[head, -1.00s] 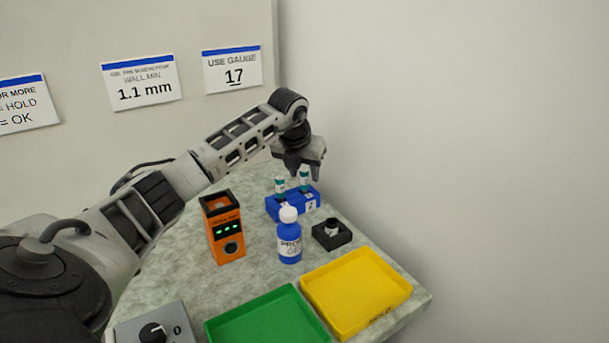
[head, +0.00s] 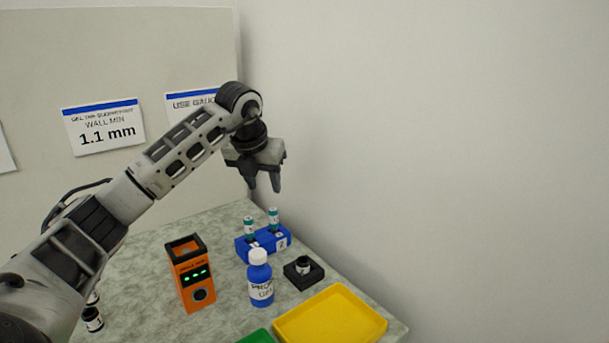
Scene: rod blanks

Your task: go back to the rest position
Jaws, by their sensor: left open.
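My left gripper (head: 264,182) hangs in the air above the back of the table, fingers pointing down. Its fingers are apart and nothing shows between them. Below it, clear of the fingertips, stands a blue rack (head: 242,246) holding two teal-capped vials, one on the left (head: 249,226) and one on the right (head: 273,217). My left arm reaches in from the left edge. My right gripper is not in view.
An orange device (head: 192,275) with green lights stands left of a blue bottle (head: 260,280). A black block (head: 316,275) holds a small dark-capped piece. A yellow tray (head: 331,318) and part of a green tray (head: 257,338) are in front. A wall rises at right.

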